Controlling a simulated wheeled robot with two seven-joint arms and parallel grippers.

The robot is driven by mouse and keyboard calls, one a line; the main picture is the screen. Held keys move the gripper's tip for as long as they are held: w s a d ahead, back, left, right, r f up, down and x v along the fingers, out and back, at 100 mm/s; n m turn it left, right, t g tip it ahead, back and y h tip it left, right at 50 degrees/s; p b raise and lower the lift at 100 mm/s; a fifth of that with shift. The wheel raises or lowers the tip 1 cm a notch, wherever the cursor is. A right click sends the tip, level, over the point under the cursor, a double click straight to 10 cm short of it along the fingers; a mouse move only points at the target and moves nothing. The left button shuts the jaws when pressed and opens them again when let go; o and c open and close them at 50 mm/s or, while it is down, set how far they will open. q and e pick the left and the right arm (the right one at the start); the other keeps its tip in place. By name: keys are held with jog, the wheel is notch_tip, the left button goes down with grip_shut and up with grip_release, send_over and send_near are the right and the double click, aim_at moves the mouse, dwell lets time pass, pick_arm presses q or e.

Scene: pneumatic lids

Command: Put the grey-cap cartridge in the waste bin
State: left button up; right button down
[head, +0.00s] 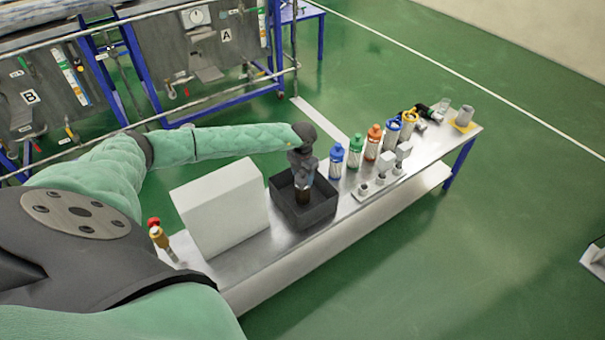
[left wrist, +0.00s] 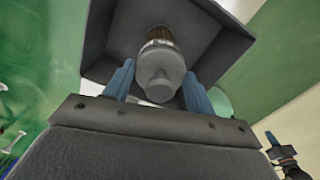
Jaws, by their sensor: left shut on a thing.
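The waste bin is a dark, square, open-topped box (head: 318,213) on the bench, and its inside wall also shows in the left wrist view (left wrist: 98,35). My left gripper (head: 302,178) is over the bin, pointing down into it. In the left wrist view, my left gripper (left wrist: 155,85) has its blue fingers on both sides of the grey-cap cartridge (left wrist: 160,72) and is shut on it. The grey cap faces the camera and the brownish body points down into the bin.
A white box (head: 220,208) stands left of the bin. Blue, green and orange-capped cartridges (head: 355,152) stand in a row to its right, with small grey fittings (head: 383,178) in front.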

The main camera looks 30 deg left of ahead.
jog(key=shift+r, duration=0.1)
pick_arm(q)
jog(key=shift+f, duration=0.1)
jog(key=o, duration=1.6)
pick_arm(e)
jog(key=shift+r, duration=0.3)
pick_arm(q)
jog(key=shift+r, duration=0.25)
jog(key=shift+r+b, duration=0.3)
jog(key=shift+r, duration=0.05)
jog(key=shift+r+b, duration=0.3)
jog(key=shift+r, duration=0.55)
notch_tip(320, 180, up, 9)
jog(key=b, duration=0.2)
jog(key=shift+r+b, duration=0.2)
jog(key=shift+b, duration=0.15)
pick_arm(e)
notch_tip(320, 180, up, 16)
jog(key=shift+s+a+f, duration=0.15)
jog(key=shift+s+f, duration=0.1)
jog(key=shift+s, duration=0.2)
